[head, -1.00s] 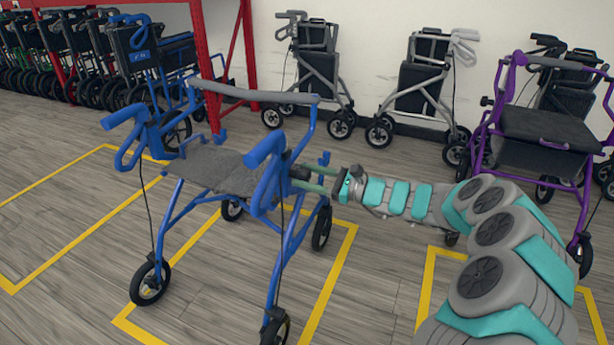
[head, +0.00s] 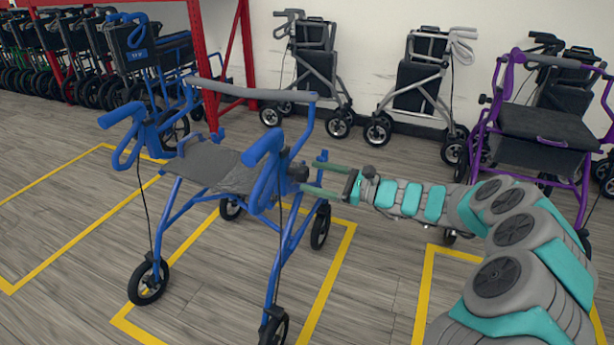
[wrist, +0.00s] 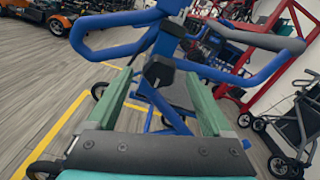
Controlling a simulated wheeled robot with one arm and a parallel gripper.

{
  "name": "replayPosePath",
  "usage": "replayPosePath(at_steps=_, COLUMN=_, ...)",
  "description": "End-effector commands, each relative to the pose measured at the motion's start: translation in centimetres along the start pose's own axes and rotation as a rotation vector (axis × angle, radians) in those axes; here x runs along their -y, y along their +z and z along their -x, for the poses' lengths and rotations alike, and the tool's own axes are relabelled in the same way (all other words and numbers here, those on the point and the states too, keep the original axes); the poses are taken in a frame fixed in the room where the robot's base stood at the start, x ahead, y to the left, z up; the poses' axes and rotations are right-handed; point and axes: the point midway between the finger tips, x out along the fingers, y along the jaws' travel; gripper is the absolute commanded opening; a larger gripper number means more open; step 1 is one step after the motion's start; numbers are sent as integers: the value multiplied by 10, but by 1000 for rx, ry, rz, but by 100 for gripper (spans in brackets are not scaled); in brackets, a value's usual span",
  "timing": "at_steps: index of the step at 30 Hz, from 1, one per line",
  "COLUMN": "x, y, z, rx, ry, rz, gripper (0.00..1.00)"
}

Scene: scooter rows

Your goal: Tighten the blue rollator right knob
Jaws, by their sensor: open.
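The blue rollator (head: 285,235) stands upright on the floor, with a grey seat and blue handles. Its right knob (head: 298,172) is a small dark knob on the frame upright below the near handle. The black knob also shows in the wrist view (wrist: 158,71), in the gap between my fingers. My gripper (head: 311,176) is open and empty, reaching in from the right. Its two green fingers point at the knob, and their tips end close to it. In the wrist view, the gripper (wrist: 158,80) has a finger on each side of the knob; contact is not visible.
A purple rollator (head: 545,125) stands at the right, near my arm. Grey rollators (head: 420,85) stand along the back wall. A red rack (head: 200,60) and a blue wheelchair (head: 150,60) are at the back left. Yellow lines (head: 335,270) mark open floor.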

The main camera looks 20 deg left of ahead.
Motion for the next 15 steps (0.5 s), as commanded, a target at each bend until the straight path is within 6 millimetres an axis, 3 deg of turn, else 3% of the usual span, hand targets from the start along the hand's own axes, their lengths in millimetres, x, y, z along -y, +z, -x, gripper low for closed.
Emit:
replayPosePath(at_steps=7, x=1, y=0, z=38, rx=1, ry=-2, rz=2, gripper=85)
replayPosePath(at_steps=15, x=0, y=1, z=47, rx=1, ry=1, rz=2, gripper=85)
